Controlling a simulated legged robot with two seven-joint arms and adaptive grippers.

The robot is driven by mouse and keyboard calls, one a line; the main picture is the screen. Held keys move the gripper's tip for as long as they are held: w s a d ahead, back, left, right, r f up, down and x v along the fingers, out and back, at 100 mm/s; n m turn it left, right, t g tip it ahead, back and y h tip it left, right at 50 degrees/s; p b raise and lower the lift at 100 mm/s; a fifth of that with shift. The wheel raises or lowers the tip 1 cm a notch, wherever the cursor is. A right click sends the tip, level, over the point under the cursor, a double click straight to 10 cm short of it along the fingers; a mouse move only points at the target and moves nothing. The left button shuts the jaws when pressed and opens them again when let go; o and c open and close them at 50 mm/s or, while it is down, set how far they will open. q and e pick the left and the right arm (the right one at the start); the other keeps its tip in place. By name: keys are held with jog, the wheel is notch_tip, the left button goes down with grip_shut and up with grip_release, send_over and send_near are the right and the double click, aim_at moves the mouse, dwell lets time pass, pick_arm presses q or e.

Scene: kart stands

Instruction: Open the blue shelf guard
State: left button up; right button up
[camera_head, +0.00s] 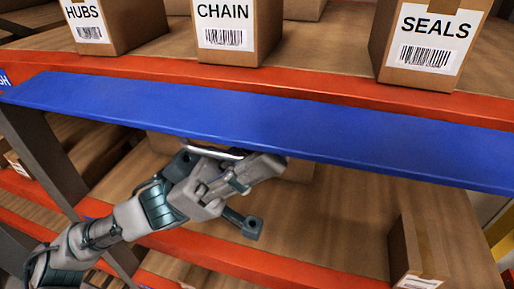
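The blue shelf guard (270,125) is a long flat panel running across the view just below an upper orange shelf beam. A thin silver handle (212,152) shows at its lower edge, left of the middle. My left gripper (240,185) is just below the guard, close to the handle. It overlaps the handle's right part in the picture, so I cannot tell whether it touches or grips it. The finger gap is not clear from this angle. My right gripper is out of view.
Cardboard boxes labelled HUBS (88,25), CHAIN (225,30) and SEALS (430,45) stand on the shelf above the guard. A box (415,250) stands on the shelf below at right. A grey upright (45,155) is at left.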

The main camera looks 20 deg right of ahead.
pick_arm(q)
jog(key=shift+w+a, duration=0.1)
jog(key=shift+w, duration=0.2)
jog(key=shift+w+a, duration=0.1)
jog(key=shift+a, duration=0.3)
jog(key=a, duration=0.2)
jog(key=shift+w+a, duration=0.15)
jog(key=shift+a, duration=0.25)
jog(key=v, duration=1.1)
jog(key=shift+w+f, duration=0.2)
jog(key=shift+f, duration=0.2)
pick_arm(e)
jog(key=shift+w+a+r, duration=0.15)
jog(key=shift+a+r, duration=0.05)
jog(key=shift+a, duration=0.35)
